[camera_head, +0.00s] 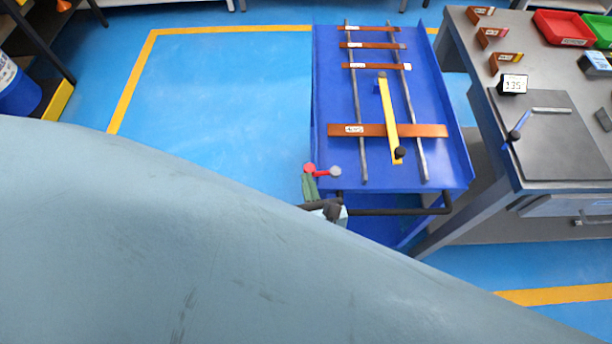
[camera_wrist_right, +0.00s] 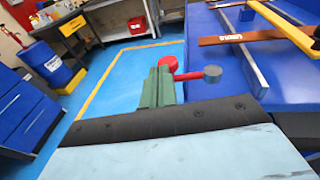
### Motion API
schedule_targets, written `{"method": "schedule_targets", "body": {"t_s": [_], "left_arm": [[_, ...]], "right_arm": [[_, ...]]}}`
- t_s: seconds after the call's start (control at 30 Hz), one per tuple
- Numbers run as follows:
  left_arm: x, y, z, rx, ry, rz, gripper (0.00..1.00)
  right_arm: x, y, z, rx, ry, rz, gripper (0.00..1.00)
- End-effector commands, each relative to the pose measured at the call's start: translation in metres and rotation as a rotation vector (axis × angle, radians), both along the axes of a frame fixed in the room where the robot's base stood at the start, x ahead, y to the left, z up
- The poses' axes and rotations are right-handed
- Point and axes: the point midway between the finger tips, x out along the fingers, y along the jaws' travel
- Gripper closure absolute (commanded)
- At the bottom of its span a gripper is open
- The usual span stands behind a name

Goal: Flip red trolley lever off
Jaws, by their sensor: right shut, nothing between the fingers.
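The blue trolley (camera_head: 440,165) stands right of centre in the head view. At its near left corner is the red lever (camera_head: 322,173), with a round red end and a grey knob at its right. It also shows in the right wrist view (camera_wrist_right: 188,76), pointing right. My right gripper (camera_head: 307,178), with green fingers, is shut and empty. Its fingertips (camera_wrist_right: 160,72) are right by the round red end, and the fingers partly cover it in the wrist view. I cannot tell whether they touch. My left gripper is not in view.
Copper bars (camera_head: 420,131) and a yellow arm (camera_head: 388,110) lie across rails on the trolley. A black handle bar (camera_head: 400,211) runs along its near edge. A grey workbench (camera_head: 470,60) stands close at right. Blue floor (camera_head: 220,100) at left is clear.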

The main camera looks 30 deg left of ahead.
Motion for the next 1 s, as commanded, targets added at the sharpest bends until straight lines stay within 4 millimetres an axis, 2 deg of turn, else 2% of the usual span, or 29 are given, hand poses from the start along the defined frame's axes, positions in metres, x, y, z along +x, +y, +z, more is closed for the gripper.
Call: {"method": "schedule_targets", "body": {"t_s": [0.4, 1.0], "left_arm": [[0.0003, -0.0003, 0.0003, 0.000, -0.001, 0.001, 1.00], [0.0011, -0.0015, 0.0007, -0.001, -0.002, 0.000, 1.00]], "right_arm": [[0.0091, 0.0065, 0.0006, 0.001, -0.002, -0.015, 1.00], [0.0099, 0.0081, 0.0028, 0.004, -0.003, -0.014, 1.00]]}}
